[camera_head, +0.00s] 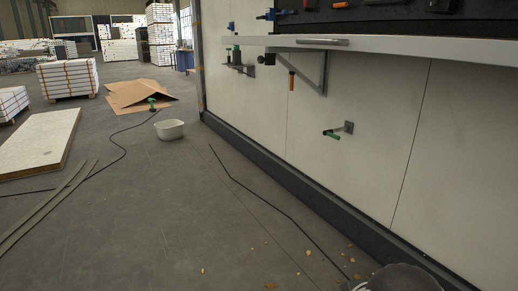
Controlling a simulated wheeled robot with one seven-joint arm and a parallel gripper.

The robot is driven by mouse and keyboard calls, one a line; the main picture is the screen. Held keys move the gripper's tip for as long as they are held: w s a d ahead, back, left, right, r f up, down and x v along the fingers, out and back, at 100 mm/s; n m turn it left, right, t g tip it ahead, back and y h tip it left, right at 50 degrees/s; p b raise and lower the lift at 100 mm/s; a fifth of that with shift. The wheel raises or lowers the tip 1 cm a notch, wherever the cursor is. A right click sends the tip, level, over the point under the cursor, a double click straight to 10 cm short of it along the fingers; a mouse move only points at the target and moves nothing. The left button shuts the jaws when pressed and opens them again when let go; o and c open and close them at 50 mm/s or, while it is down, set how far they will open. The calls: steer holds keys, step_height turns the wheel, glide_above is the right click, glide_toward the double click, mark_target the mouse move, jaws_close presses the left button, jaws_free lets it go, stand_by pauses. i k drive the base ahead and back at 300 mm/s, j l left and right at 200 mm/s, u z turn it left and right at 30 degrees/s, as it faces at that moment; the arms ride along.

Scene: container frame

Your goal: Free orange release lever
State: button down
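A small orange handle (291,82) hangs upright below the wall shelf, close to the left of the shelf's triangular bracket (314,76). It looks like the orange release lever, but it is too small to tell how it is fixed or whether anything holds it. A second, green-handled lever (332,135) sticks out from a small plate lower on the wall, to the right. My gripper is not in view.
The long shelf (400,47) juts from the pale wall panels (380,110). A dark kerb (300,180) runs along the wall's foot. A white basin (170,130), black cables (260,197) and flattened cardboard (135,95) lie on the floor. Grey floor between is mostly clear.

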mark_target(291, 84)
steer(key=i+j+z, duration=0.2)
steer(key=i+z, duration=0.25)
steer(key=i, duration=0.3)
steer(key=i+j+z, duration=0.45)
steer(key=i, duration=0.25)
steer(key=i+j+z, duration=0.4)
steer(key=i+j, duration=0.25)
